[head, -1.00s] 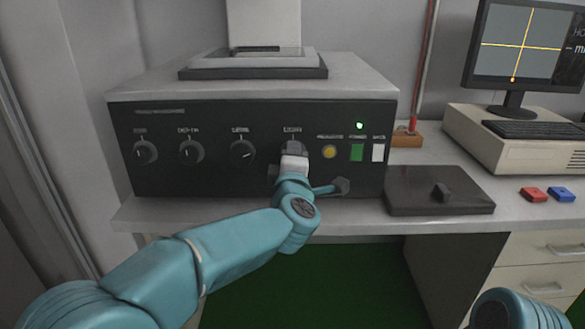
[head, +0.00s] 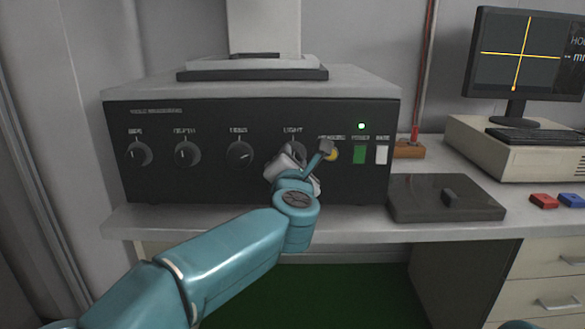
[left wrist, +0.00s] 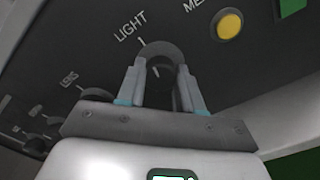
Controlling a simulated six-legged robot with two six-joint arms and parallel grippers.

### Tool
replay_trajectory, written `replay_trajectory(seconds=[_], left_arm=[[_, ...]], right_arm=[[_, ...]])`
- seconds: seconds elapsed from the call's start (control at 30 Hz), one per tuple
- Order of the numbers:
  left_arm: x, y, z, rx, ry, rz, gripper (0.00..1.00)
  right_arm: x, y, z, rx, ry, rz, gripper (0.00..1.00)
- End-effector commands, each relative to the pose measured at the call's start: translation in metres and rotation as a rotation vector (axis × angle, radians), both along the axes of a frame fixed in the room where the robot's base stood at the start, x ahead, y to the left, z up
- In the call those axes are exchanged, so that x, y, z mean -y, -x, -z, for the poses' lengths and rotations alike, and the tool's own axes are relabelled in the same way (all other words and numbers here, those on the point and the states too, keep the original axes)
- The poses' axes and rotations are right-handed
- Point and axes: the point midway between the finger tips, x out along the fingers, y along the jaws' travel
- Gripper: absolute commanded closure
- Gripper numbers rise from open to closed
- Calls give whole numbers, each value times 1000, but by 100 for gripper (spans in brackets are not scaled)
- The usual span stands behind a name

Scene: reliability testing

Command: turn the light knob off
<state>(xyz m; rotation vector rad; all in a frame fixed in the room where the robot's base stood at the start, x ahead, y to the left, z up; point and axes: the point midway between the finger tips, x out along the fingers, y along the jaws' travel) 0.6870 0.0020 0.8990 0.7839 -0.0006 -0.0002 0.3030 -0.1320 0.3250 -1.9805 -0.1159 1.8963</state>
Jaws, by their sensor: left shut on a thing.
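The light knob is a round dark knob under the "LIGHT" label on the front of a black control box (head: 215,180). In the head view, my left gripper (head: 292,152) is in front of it and covers most of it. The left gripper is shut on the knob and rolled to one side. My right gripper is out of view.
A yellow button (head: 332,155), a green switch (head: 359,154) and a white switch (head: 381,154) are close on the right. A dark-screened monitor (head: 524,55) shows a yellow cross.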

Motion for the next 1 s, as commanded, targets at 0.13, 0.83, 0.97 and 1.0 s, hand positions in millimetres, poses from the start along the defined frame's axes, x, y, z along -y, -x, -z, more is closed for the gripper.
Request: replay_trajectory(seconds=[0.13, 0.83, 0.97, 1.0], left_arm=[[0, 0, 3, -2, 88, -1, 95], [1, 0, 2, -4, 211, -1, 95], [1, 0, 2, -4, 211, -1, 95], [1, 0, 2, -4, 211, -1, 55]], right_arm=[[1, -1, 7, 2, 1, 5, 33], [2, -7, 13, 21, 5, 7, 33], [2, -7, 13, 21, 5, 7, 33], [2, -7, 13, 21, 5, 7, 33]])
